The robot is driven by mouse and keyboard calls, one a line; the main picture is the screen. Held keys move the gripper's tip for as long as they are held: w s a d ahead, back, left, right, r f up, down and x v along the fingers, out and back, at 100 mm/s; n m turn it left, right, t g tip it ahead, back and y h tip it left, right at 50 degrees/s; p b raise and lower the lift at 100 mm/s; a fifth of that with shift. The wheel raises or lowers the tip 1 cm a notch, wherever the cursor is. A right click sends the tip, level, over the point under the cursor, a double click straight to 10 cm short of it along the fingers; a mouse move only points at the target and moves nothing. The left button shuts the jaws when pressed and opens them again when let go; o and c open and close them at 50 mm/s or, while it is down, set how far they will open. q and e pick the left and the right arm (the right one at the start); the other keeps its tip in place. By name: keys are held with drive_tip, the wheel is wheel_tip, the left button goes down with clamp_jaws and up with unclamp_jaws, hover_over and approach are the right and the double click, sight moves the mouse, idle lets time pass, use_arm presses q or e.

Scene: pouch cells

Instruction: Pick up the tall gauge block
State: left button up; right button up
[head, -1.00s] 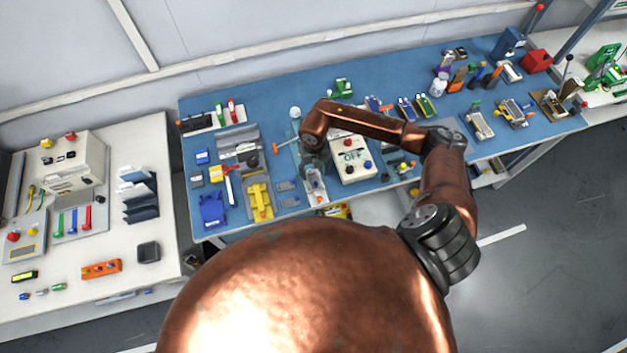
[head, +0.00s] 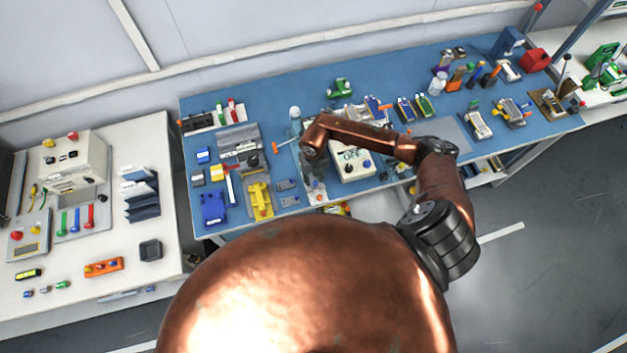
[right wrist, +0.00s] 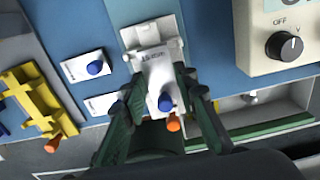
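In the right wrist view, a pale block (right wrist: 156,73) with dark printed lettering stands in a white fixture (right wrist: 140,36). I take it for the tall gauge block, but its height is hard to judge. A blue knob (right wrist: 165,102) and an orange knob (right wrist: 173,124) show at its near end. My right gripper (right wrist: 157,78) is open, with one dark green finger on each side of the block; contact is not clear. In the head view my right gripper (head: 314,172) is over the fixture, and my arm hides much of it. My left gripper is not in view.
A yellow fixture (head: 260,199) is farther left. A white meter box (head: 352,163) with an OFF dial stands close on the right. The blue bench (head: 270,90) has bare room behind.

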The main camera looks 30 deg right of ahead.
clamp_jaws()
idle(0.3)
